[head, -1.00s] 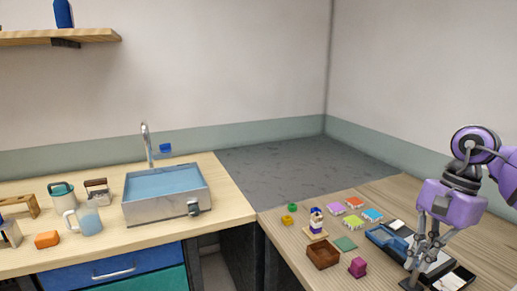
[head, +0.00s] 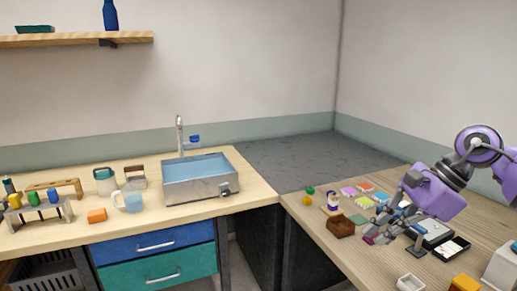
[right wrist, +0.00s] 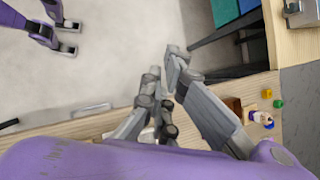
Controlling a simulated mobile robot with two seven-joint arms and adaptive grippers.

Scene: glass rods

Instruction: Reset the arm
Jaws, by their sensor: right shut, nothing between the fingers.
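My right arm comes in from the right in the head view. Its right gripper (head: 376,238) is shut and empty, low over the right wooden counter (head: 318,247), pointing down and left. Its fingertips overlap a magenta block (head: 367,239) in the picture; I cannot tell whether they touch it. In the right wrist view the gripper's grey fingers (right wrist: 166,70) show over the floor and counter edge.
A brown box (head: 340,229), a small figure (head: 332,201) and coloured tiles (head: 360,219) lie left of the gripper. A black-framed tray (head: 452,247), a white cup (head: 410,282) and an orange block (head: 464,284) stand nearer. The sink (head: 201,181) is on the left counter.

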